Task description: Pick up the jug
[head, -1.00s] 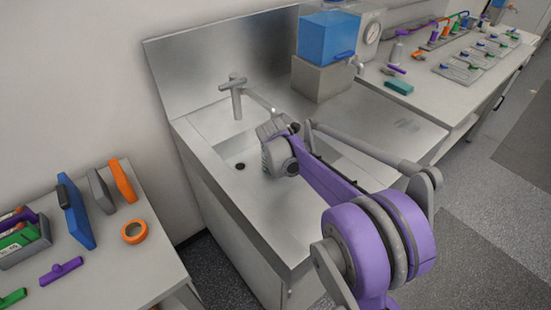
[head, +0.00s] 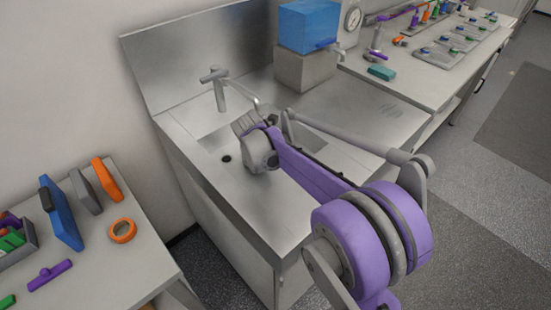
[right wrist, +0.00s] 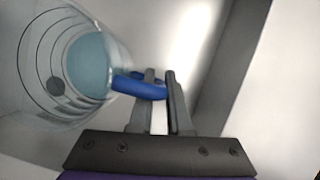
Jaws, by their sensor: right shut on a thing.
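The jug (right wrist: 45,60) shows in the right wrist view at the left. It is clear, with dark ring marks, a pale blue area inside and a blue handle (right wrist: 138,87). My right gripper (right wrist: 161,78) is shut on the blue handle, with the jug's body to the left of the fingers. In the head view my right arm reaches over the sink, and its wrist hides the fingers. I cannot make out the jug there. My left gripper is not in view.
The steel sink (head: 200,118) has a tap (head: 218,88) close behind my right wrist. A blue tank (head: 309,27) with a spout stands on a grey block (head: 304,68). A side table (head: 120,270) at the left holds several tools. The counter right of the sink is largely clear.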

